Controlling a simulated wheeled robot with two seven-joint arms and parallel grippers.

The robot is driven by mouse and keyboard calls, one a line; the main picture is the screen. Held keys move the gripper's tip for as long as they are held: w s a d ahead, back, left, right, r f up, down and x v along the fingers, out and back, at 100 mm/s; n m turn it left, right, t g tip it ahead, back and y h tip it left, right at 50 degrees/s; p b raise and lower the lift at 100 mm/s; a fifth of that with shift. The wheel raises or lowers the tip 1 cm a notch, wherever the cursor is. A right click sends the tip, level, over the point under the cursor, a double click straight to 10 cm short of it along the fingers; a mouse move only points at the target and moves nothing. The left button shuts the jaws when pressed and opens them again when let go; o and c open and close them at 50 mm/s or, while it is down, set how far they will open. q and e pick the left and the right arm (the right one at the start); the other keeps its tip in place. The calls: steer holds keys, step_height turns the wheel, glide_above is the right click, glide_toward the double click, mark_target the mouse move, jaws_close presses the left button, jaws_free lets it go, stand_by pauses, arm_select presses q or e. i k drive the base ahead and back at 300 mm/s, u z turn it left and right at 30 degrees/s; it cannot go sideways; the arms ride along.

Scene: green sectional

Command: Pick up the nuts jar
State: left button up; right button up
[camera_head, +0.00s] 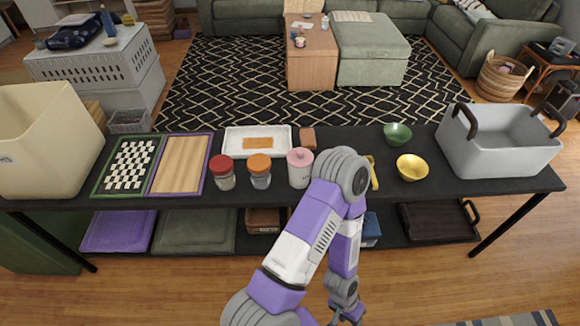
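Three lidded glass jars stand on the dark table (380,200): a red-lidded jar (222,172), an orange-lidded jar (260,171) and a pink-lidded jar (299,168). Their contents and labels are too small to tell which holds nuts. One purple and white arm of mine, seemingly the left, comes in from the bottom left of centre. Its elbow is raised just right of the pink-lidded jar, and its forearm hangs down in front of the table. My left gripper (345,318) is at the bottom edge, partly cut off, well below the jars. My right gripper is not in view.
A white tray (230,143), boards (180,165), a cream bin (45,140), a green bowl (397,134), a yellow bowl (412,167) and a grey handled basket (500,150) share the tabletop. A lower shelf holds trays and boxes. Bare floor lies in front.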

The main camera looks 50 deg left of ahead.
mark_target(227, 182)
steer(key=z, duration=1.4)
steer(key=k, duration=2)
steer(key=u, duration=1.05)
